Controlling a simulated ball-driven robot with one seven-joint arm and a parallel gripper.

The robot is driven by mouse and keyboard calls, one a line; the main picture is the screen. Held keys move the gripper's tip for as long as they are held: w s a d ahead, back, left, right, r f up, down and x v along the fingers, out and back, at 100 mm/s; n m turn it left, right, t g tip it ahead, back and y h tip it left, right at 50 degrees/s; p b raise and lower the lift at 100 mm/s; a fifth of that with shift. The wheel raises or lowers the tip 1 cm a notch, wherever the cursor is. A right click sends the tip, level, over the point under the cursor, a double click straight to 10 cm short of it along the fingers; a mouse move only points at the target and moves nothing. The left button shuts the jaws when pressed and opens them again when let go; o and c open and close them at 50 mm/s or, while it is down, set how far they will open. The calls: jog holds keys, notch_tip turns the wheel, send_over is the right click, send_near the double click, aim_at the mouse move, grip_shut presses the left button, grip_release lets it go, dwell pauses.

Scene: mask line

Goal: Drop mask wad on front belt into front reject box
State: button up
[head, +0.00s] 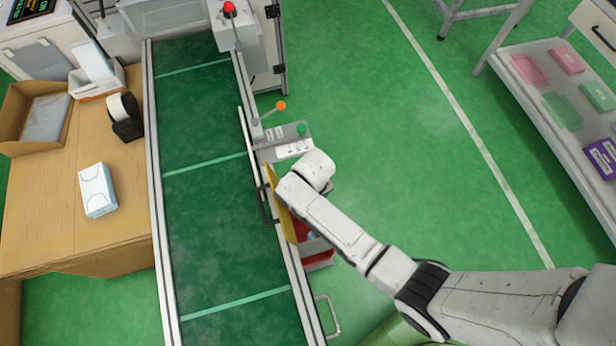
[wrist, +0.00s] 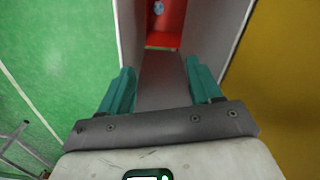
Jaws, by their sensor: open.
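The front reject box (head: 318,262) is red and sits at the right side of the belt, partly hidden by my arm. In the wrist view the red box (wrist: 165,41) shows at the top, between grey walls. A small pale blue crumpled wad (wrist: 158,8) lies inside it, near the top edge of the picture. A bluish bit also shows in the box in the head view (head: 312,236). My gripper (wrist: 160,88) has its teal fingers spread with nothing between them. My arm hides the fingers in the head view. The dark green belt (head: 215,220) shows no wad on its visible part.
A yellow panel (head: 281,205) stands between belt and box. A lever with an orange knob (head: 280,106) and a control panel (head: 294,147) are just beyond. A cardboard-topped table (head: 60,215) holds a mask pack (head: 97,190). The green floor to the right is clear.

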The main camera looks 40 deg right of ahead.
jog(key=shift+d, duration=0.2)
notch_tip(320, 180, up, 11)
jog(key=shift+a+p, duration=0.2)
jog(key=shift+p, duration=0.25)
jog(key=shift+f, duration=0.1)
jog(key=s+d+r, duration=0.4)
jog(key=s, duration=0.4)
jog(key=s+d+r+t, duration=0.1)
jog(key=s+d+r, duration=0.3)
jog(key=s, duration=0.4)
jog(key=shift+s, duration=0.2)
jog(key=shift+f, duration=0.1)
jog(key=shift+c, duration=0.5)
